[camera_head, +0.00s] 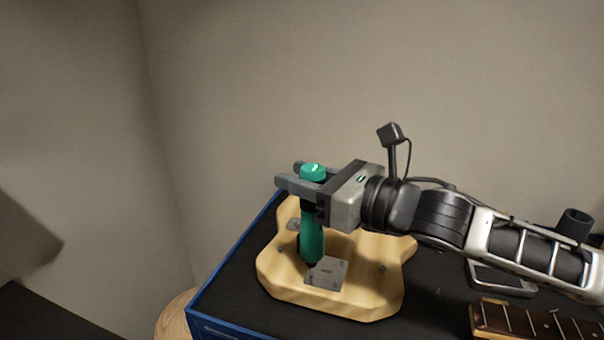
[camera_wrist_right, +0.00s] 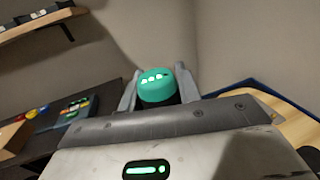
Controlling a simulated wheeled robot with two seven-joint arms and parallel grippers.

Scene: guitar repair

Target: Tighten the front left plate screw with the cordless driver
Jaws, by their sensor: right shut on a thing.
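The cordless driver (camera_head: 312,240) is teal and stands roughly upright, its lower end by the left edge of the grey metal plate (camera_head: 328,273). The plate lies on the pale wooden guitar body (camera_head: 380,250). My right gripper (camera_head: 296,178) is shut on the driver near its top. The driver's teal cap (camera_wrist_right: 156,85) shows between the fingers in the right wrist view. The driver hides the plate's left corner and the screw there, so I cannot tell whether the tip touches it. My left gripper is not in view.
The body lies on a dark mat with a blue edge (camera_head: 235,265). A fretted guitar neck (camera_head: 535,322) lies at the lower right. A grey tray (camera_head: 500,280) is partly under my right arm. A shelf (camera_wrist_right: 40,22) and a side surface with small coloured items (camera_wrist_right: 65,112) show in the wrist view.

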